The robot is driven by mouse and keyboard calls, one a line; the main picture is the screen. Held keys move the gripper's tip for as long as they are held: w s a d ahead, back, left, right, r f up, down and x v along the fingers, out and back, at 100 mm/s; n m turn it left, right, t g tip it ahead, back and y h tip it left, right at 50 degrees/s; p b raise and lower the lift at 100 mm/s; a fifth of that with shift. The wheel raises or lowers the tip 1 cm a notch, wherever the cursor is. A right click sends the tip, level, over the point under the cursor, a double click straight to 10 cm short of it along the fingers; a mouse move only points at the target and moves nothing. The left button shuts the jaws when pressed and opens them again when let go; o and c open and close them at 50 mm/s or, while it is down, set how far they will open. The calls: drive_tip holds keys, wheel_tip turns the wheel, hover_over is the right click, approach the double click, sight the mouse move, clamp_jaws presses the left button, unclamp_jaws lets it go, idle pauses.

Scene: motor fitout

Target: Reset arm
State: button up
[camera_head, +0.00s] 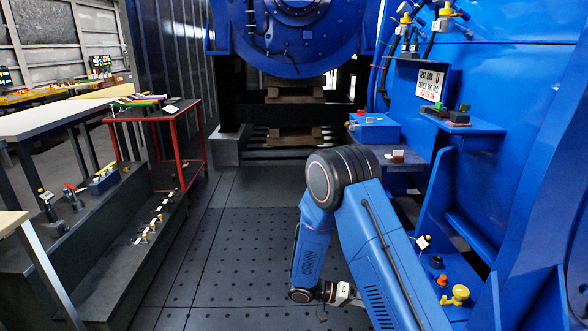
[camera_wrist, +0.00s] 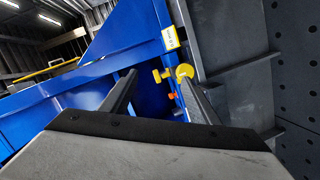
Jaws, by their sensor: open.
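My blue arm is folded in front of the dark perforated floor in the head view. In the wrist view my gripper (camera_wrist: 162,95) is open, with its two dark fingers apart and nothing between the tips that I can see held. Beyond the fingers is a yellow valve-like part (camera_wrist: 185,72), with a smaller orange part (camera_wrist: 172,96) next to it, on the blue structure. In the head view a yellow part (camera_head: 456,295) sits on a blue ledge at the lower right. The gripper's fingertips are not clear in the head view.
A blue machine wall (camera_head: 490,50) with shelves stands close on the right. A red-framed cart (camera_head: 157,113) and a dark stepped bench (camera_head: 140,225) with small parts stand on the left. The perforated floor (camera_head: 230,240) between is clear. A large blue round housing (camera_head: 293,40) is at the back.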

drive_tip(key=s+d+r+n+g+y, duration=0.1)
drive_tip(key=s+d+r+y, duration=0.1)
drive_tip(key=s+r+y, duration=0.5)
drive_tip(key=s+d+r+y, duration=0.15)
drive_tip(key=s+r, duration=0.25)
drive_tip(key=r, duration=0.6)
drive_tip(key=s+a+r+n+t+y, duration=0.2)
drive_tip(key=s+r+n+t+y, duration=0.3)
drive_tip(key=s+r, duration=0.7)
drive_tip(key=shift+s+r+n+t+y, duration=0.4)
drive_tip(key=shift+s+t+y, duration=0.65)
drive_tip(key=shift+s+t, duration=0.8)
drive_tip(key=shift+s+g, duration=0.2)
drive_tip(key=shift+g, duration=0.05)
